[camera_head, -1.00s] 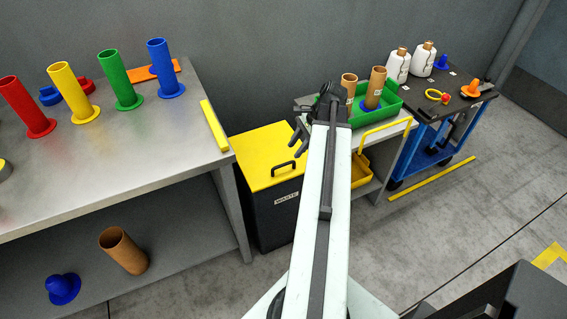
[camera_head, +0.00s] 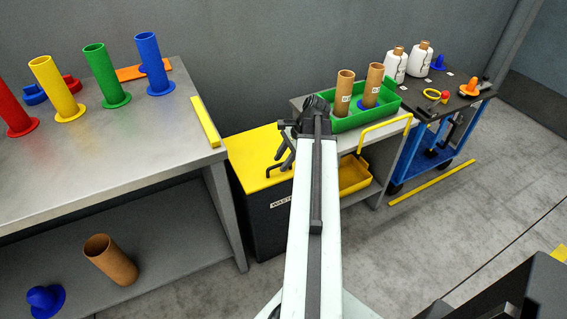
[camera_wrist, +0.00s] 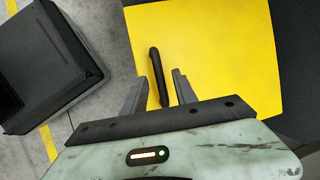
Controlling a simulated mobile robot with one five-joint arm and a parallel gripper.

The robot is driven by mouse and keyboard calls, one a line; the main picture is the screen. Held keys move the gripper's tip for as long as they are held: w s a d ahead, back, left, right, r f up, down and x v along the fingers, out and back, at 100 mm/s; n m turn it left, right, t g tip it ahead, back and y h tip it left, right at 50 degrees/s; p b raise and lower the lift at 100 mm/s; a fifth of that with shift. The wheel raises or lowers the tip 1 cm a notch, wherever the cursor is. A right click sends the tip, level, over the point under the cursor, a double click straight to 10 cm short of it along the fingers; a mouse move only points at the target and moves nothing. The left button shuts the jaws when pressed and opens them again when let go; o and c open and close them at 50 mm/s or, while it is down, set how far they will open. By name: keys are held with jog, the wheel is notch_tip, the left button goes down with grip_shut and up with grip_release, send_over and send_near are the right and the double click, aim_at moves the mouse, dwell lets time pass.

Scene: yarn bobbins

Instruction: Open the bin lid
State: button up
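The bin (camera_head: 265,228) is dark with a waste label on its front and stands between the steel bench and a smaller table. Its yellow lid (camera_head: 250,155) is closed and fills much of the wrist view (camera_wrist: 225,50). The black lid handle (camera_head: 271,171) is partly hidden by my gripper in the head view. My gripper (camera_head: 286,152) is over the lid's right part, close to the handle. In the wrist view my gripper (camera_wrist: 159,75) is open, with the handle (camera_wrist: 156,68) showing between its two fingers. I cannot tell whether they touch.
The steel bench (camera_head: 130,150) with coloured tubes is on the left. A green tray (camera_head: 345,123) holding two brown bobbins stands on the small table to the right, above a yellow bin (camera_head: 354,178). A blue cart (camera_head: 408,160) is beyond. Floor in front is clear.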

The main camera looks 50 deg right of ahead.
grip_shut()
dwell(1.3)
